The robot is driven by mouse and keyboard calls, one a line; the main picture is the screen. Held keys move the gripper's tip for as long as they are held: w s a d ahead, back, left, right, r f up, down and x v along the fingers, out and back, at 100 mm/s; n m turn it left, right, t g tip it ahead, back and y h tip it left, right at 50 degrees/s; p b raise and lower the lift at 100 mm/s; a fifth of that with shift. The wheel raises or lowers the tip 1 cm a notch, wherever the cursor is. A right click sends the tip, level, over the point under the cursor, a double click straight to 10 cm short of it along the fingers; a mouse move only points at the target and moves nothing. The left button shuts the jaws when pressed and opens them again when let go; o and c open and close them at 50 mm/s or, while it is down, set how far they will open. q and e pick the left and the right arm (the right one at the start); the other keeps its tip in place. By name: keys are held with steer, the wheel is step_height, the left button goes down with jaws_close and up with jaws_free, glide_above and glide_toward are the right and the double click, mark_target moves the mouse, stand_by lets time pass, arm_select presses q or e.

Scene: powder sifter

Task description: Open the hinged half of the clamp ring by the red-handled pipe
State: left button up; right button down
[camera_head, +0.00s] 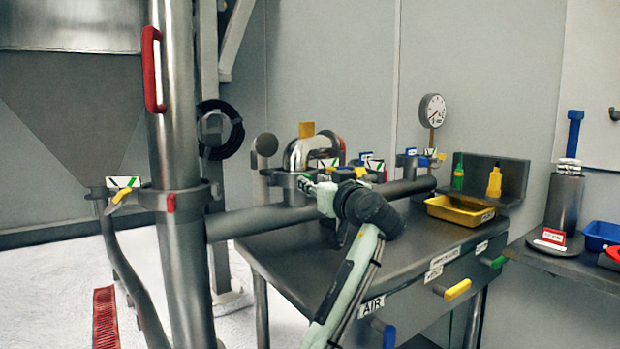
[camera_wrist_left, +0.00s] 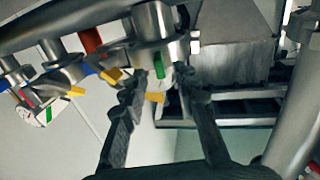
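The red-handled pipe (camera_head: 183,110) stands upright at the left of the head view, its red handle (camera_head: 153,70) high on its side. A grey clamp ring (camera_head: 190,197) wraps around this pipe and looks closed; a yellow lever (camera_head: 122,197) and a white label (camera_head: 122,182) are at its left. My left gripper (camera_head: 308,184) is well to the right of that ring, pointing left, close to another clamp fitting on the bench. In the left wrist view my fingers (camera_wrist_left: 162,82) are apart, with a green mark and a yellow tab (camera_wrist_left: 155,97) showing between them. My right gripper is not in view.
A thick horizontal pipe (camera_head: 250,221) runs from the red-handled pipe across the bench. A polished dome (camera_head: 300,150) stands behind my gripper. A yellow tray (camera_head: 460,209) sits at the bench's right. A hopper (camera_head: 70,100) hangs at the far left.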

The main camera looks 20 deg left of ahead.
mark_target(316, 173)
arm_select(q)
steer(key=shift+x, duration=1.25)
jaws_close()
